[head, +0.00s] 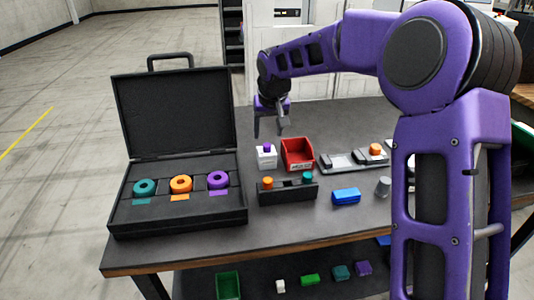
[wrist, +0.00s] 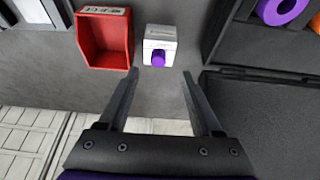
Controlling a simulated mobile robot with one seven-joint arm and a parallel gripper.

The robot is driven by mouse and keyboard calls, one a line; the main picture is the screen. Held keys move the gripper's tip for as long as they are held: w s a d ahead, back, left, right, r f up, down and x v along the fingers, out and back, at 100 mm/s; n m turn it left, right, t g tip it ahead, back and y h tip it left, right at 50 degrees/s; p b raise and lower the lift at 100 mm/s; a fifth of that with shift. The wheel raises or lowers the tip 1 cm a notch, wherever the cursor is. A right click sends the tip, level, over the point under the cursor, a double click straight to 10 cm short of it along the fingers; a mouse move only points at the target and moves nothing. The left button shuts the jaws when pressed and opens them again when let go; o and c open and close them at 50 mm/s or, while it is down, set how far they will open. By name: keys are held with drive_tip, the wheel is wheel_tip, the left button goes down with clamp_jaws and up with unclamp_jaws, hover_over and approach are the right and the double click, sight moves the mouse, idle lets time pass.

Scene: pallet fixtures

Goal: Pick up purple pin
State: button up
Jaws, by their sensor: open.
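The purple pin (head: 267,147) stands upright in the top of a small white block (head: 266,160) on the table, left of the red bin. In the wrist view the purple pin (wrist: 158,58) shows on the white block (wrist: 160,40), ahead of my fingers and roughly centred between them. My gripper (head: 270,132) hangs above and behind the white block, pointing down. In the wrist view my gripper (wrist: 160,78) is open and empty, with its fingers apart and not touching the pin.
A red bin (head: 297,154) stands close to the right of the white block. A black holder (head: 288,193) with an orange and a teal pin is in front. An open black case (head: 177,215) with coloured rings lies left. A blue block (head: 346,196) and grey tray (head: 345,162) are right.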

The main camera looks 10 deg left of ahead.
sight(267, 145)
drive_tip(key=shift+w+x, duration=0.15)
drive_tip(key=shift+x, duration=1.3)
drive_tip(key=shift+w+x, duration=0.1)
drive_tip(key=shift+x, duration=1.35)
drive_tip(key=shift+d+r, duration=0.1)
clamp_jaws()
